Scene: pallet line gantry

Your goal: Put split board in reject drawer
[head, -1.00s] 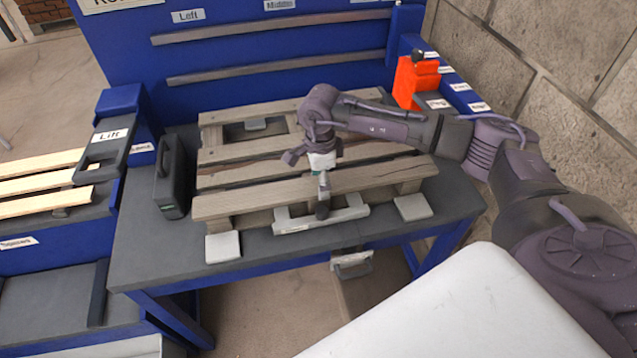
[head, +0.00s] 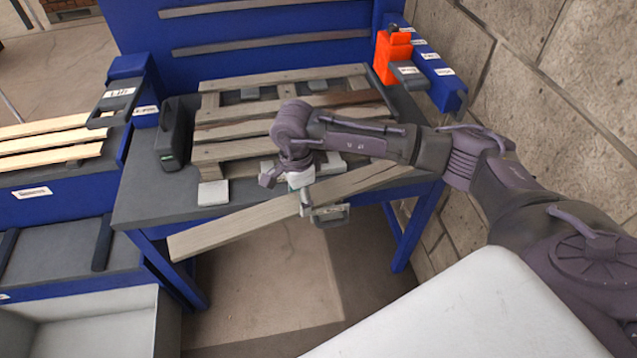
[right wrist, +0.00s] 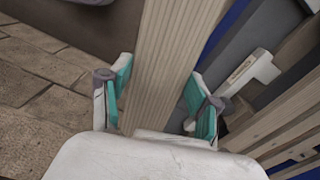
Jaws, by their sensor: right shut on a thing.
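A long pale wooden board (head: 235,226) is held in my right gripper (head: 304,200), tilted in the picture and in front of the bench's front edge. In the right wrist view the board (right wrist: 176,50) runs between the teal-padded fingers of the gripper (right wrist: 158,84). No split shows on its visible face. The pallet (head: 235,115) lies on the bench behind it. A labelled handle (head: 331,214) shows below the bench edge, partly behind the board and gripper. An open pale drawer or bin (head: 95,325) is at lower left; I cannot tell which is the reject drawer. My left gripper is out of view.
A black case (head: 172,135) stands at the bench's left end. An orange holder (head: 392,56) is at the back right. Pale boards (head: 50,142) lie on the left rack. A stone wall (head: 540,70) bounds the right. The floor (head: 270,290) before the bench is clear.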

